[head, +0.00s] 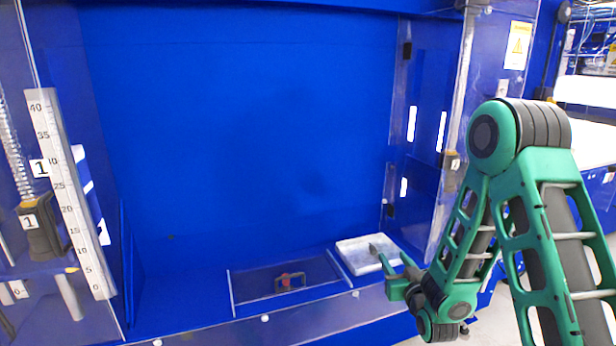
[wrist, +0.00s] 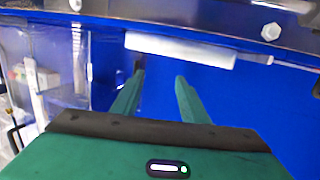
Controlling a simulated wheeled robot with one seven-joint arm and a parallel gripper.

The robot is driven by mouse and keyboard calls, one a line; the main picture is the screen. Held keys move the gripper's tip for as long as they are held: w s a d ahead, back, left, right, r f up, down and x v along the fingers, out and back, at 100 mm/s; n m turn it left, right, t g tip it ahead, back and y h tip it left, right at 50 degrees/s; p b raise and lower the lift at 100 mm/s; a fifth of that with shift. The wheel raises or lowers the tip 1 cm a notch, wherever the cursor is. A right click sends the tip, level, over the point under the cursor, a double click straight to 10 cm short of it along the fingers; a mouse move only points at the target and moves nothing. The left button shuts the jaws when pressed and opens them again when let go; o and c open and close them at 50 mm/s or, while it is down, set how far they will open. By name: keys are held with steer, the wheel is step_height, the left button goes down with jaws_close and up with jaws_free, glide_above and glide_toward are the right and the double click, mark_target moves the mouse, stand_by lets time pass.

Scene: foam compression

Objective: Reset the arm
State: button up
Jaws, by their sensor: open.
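My green arm comes in from the right in the head view. My gripper (head: 385,258) is at the lower right of the blue booth, over or beside a white foam slab (head: 357,254). In the wrist view my gripper (wrist: 158,78) has its two green fingers apart with nothing between them. The white slab (wrist: 180,49) lies just beyond the fingertips there. I cannot tell whether a fingertip touches it.
A clear panel (head: 250,281) with a dark handle (head: 290,283) lies on the booth floor. A ruler scale (head: 70,195) stands at the left. A metal front edge (head: 265,318) runs below. The booth's middle is empty.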

steer(key=s+d+r+m+g+h, duration=0.2)
steer(key=s+d+g, duration=0.3)
steer(key=s+d, duration=0.35)
steer(key=s+d+r+m+g+h, duration=0.25)
steer(key=s+d+g, duration=0.25)
steer(key=s+d, duration=0.35)
steer(key=s+r+m+g+y, duration=0.1)
steer(key=s+r+g, duration=0.2)
steer(key=s, duration=1)
steer(key=s+a+r+m+g+y, duration=0.1)
steer(key=s+r+m+g+y, duration=0.1)
steer(key=s, duration=1.2)
steer(key=shift+a+r+g, duration=0.2)
steer(key=shift+r+g, duration=0.25)
steer(key=shift+g, duration=0.55)
steer(key=shift+y, duration=0.25)
steer(key=shift+w+f, duration=0.25)
steer(key=shift+w, duration=0.4)
